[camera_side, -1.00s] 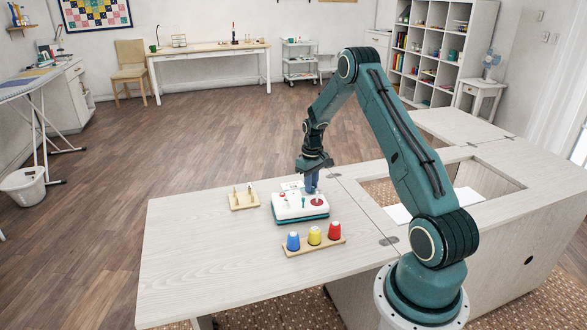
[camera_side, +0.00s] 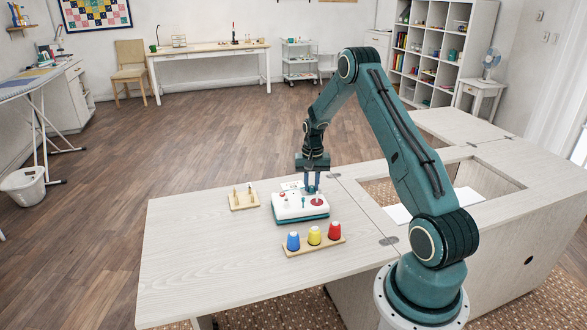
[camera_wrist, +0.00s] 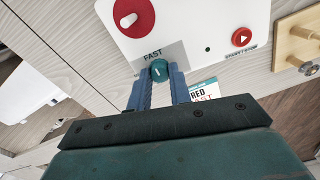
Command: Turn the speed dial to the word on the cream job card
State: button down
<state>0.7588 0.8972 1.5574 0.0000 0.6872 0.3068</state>
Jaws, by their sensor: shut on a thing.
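The control box (camera_side: 290,212) is white with a teal base and stands on the cabinet top. In the wrist view its white panel (camera_wrist: 195,20) carries the speed dial (camera_wrist: 159,69), a small teal knob with a pale mark. The word FAST is printed just above the knob on a grey patch. My gripper (camera_wrist: 162,76) is shut on this dial, one blue finger on each side; in the side view my gripper (camera_side: 312,190) points down at the box's back edge.
A red disc with a white lever (camera_wrist: 133,18) and a red start/stop button (camera_wrist: 242,38) sit near the dial. The left tabletop is clear.

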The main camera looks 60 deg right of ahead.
aim_at(311, 187)
dwell(0.4)
jog(key=c, duration=1.3)
grip_release()
jog(key=shift+r, duration=0.15)
notch_tip(311, 187, up, 14)
jog(key=shift+f, duration=0.2)
jog(key=shift+a, duration=0.1)
